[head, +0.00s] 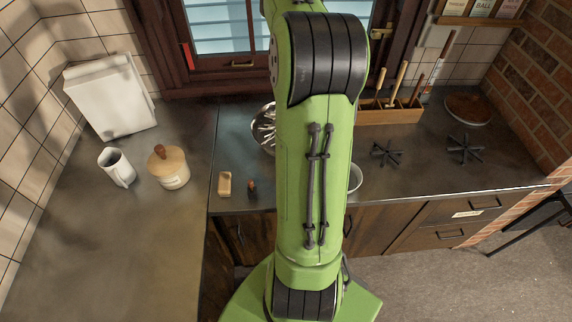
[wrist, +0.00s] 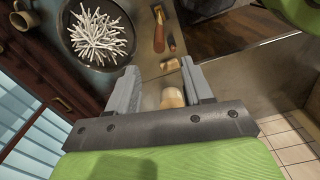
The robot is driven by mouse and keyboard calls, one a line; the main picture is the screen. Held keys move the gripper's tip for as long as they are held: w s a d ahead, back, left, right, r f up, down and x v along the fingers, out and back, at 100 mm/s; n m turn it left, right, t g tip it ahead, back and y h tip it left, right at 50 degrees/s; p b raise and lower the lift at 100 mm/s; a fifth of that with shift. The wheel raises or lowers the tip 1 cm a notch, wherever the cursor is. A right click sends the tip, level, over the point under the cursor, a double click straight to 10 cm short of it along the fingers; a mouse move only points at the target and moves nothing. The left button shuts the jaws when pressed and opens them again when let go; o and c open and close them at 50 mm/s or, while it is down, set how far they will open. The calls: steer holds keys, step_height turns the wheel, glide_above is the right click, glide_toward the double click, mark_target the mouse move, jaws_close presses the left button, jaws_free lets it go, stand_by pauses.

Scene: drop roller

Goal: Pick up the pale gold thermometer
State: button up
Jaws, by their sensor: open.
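A small pale gold oblong piece (head: 224,184) lies on the counter near its front edge in the head view. It is the best match for the thermometer, but its details are too small to be sure. It also shows in the wrist view (wrist: 172,65), just beyond my fingertips. My gripper (wrist: 160,78) is open above the counter, with nothing held. A round pale wooden shape (wrist: 172,98), probably the jar's lid, shows below between the fingers. My arm hides the gripper in the head view.
A small dark item (head: 252,189) lies right of the gold piece. A lidded jar (head: 169,172) and white mug (head: 118,168) stand to the left. A bowl of white sticks (wrist: 98,32) is at upper left in the wrist view. The left counter front is clear.

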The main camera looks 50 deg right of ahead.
steer(key=f, duration=0.2)
steer(key=f+b, duration=0.1)
steer(key=f, duration=0.2)
steer(key=f+b, duration=0.1)
steer(key=f, duration=0.2)
steer(key=shift+w+d, duration=0.3)
steer(key=shift+w, duration=0.1)
steer(key=f, duration=0.4)
steer(key=shift+s+a+f, duration=0.1)
steer(key=shift+a+f, duration=0.1)
steer(key=shift+f, duration=0.2)
steer(key=shift+a+r, duration=0.1)
steer(key=c, duration=0.4)
jaws_close()
